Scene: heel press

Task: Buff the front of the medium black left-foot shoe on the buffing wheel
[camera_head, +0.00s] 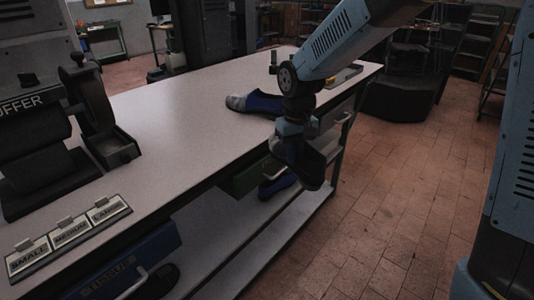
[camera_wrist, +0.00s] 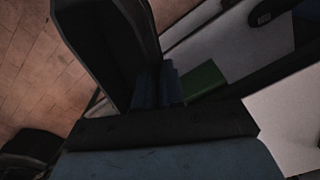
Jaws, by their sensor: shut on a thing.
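My gripper (camera_head: 291,136) is shut on a dark shoe (camera_head: 310,168) and holds it beyond the bench's right-hand edge, above the lower shelf. In the wrist view the fingers of my gripper (camera_wrist: 157,88) grip the shoe (camera_wrist: 105,40) near its opening, and the shoe fills the upper left. Its size and which foot it fits cannot be read. The buffer (camera_head: 35,140), a dark machine with a label reading "FFER", stands on the bench at the far left, with a dark rounded wheel-like part (camera_head: 92,100) beside it. The held shoe is well apart from the buffer.
The pale bench top (camera_head: 185,115) is mostly clear. A blue and grey shoe-like item (camera_head: 258,103) lies near its far part. Size plates (camera_head: 70,232) read small, medium and large. Brick floor is open on the right.

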